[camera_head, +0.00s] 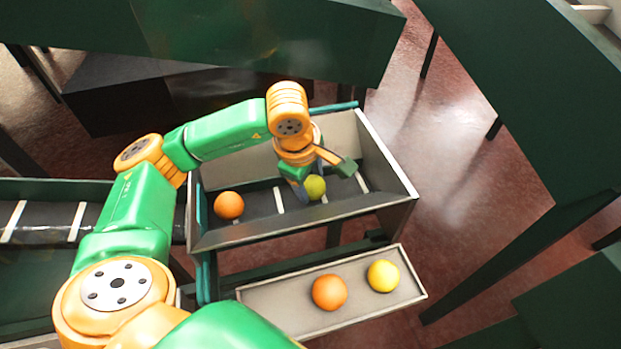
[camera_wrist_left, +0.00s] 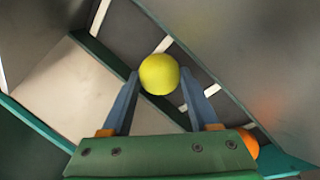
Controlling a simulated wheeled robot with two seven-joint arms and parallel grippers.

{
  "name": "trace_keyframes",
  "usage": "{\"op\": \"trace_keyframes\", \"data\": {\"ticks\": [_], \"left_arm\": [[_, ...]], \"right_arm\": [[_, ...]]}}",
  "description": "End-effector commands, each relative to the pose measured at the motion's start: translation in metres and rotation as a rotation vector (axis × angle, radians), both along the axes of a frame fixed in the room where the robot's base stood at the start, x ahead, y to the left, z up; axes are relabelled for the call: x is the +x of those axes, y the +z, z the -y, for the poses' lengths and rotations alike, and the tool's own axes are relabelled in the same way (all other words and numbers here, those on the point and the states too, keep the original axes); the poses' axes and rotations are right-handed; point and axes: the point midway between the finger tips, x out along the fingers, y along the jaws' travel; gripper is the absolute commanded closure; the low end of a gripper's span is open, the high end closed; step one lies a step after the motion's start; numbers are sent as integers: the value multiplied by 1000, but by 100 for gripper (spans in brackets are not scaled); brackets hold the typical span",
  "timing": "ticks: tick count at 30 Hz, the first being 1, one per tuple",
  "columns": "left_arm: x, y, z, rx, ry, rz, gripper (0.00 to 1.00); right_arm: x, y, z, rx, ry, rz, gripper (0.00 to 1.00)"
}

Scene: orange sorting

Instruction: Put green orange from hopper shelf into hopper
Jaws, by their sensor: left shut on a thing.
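The green orange (camera_head: 316,188), yellow-green in colour, is between the fingers of my left gripper (camera_head: 310,183), inside the hopper (camera_head: 300,228). In the left wrist view the green orange (camera_wrist_left: 159,74) sits between the two blue fingertips of my left gripper (camera_wrist_left: 160,78), which is shut on it. It is low, over the dark hopper floor with white strips; I cannot tell whether it touches the floor. The hopper shelf (camera_head: 280,295) in front holds an orange fruit (camera_head: 329,292) and a yellow-green fruit (camera_head: 383,276). My right gripper is not in view.
Another orange fruit (camera_head: 229,205) lies in the left part of the hopper and shows at the right of the left wrist view (camera_wrist_left: 246,143). The hopper's right wall (camera_head: 387,160) stands close to the gripper. A dark conveyor (camera_head: 45,222) is at the left.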

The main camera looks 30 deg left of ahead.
Motion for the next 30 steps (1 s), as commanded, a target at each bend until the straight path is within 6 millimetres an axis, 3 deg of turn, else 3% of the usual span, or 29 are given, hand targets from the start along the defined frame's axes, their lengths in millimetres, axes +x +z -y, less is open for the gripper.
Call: {"op": "trace_keyframes", "data": {"ticks": [9, 10, 13, 25, 30], "left_arm": [[0, -5, 0, -1, 1, 1, 96], [0, -4, 0, -1, 1, 1, 37], [0, -3, 0, -1, 1, 1, 10], [-1, 6, 1, -1, 1, 3, 9], [-10, 39, 2, -2, -1, 8, 9]], "right_arm": [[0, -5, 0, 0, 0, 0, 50], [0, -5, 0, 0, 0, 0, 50], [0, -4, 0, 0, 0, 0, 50], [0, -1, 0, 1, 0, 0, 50], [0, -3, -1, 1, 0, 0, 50]]}}
